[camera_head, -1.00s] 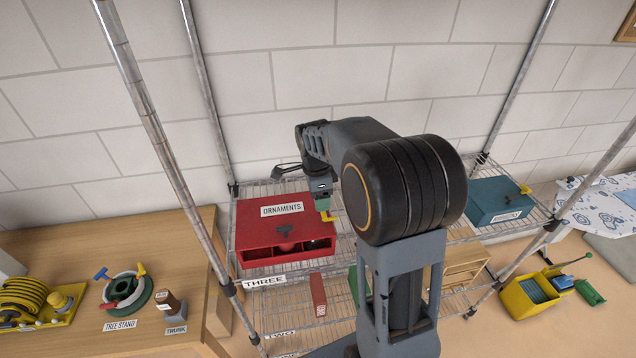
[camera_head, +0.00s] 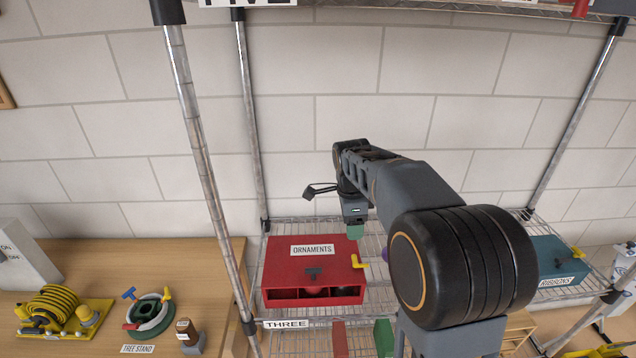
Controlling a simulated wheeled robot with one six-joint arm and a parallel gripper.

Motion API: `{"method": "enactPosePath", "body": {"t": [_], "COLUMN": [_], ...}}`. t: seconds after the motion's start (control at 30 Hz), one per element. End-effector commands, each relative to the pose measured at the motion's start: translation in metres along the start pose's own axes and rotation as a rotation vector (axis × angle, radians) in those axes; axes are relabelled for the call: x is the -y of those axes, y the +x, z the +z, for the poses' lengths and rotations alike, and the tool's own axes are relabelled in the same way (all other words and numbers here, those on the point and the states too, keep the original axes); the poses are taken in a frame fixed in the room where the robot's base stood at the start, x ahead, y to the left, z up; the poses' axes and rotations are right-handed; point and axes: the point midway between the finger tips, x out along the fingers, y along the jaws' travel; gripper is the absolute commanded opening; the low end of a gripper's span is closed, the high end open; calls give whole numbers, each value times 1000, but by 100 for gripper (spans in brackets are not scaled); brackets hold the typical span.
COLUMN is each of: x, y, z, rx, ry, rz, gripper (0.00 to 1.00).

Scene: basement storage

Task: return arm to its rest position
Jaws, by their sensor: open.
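My arm rises in the right half of the head view and reaches over the wire shelf marked THREE. My gripper (camera_head: 355,231) hangs at its far end, pointing down, with a green fingertip showing. It is above and behind the right part of the red ornaments box (camera_head: 288,257), apart from it as far as I can tell. The gripper looks empty, and part of it is hidden. The ornaments box has a yellow latch (camera_head: 358,261) at its right side and an open slot along its front.
A teal ribbons box (camera_head: 556,259) stands on the same shelf at right, partly behind my arm. Metal posts (camera_head: 196,150) frame the rack. A wooden table (camera_head: 200,258) at left holds a tree stand (camera_head: 150,313) and a coiled yellow hose (camera_head: 55,308). The wall is behind.

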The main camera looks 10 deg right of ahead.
Motion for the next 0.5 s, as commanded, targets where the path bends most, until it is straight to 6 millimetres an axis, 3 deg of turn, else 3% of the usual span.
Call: {"method": "enactPosePath", "body": {"t": [0.13, 0.23, 0.37, 0.5], "x": [1, 3, -9, -46], "y": [0, 2, 21, 27], "z": [0, 1, 4, 9], "rx": [0, 3, 12, 3], "ry": [-61, -213, -555, -1004], "rz": [-3, -21, -26, -97], "gripper": [62, 62, 62, 62]}}
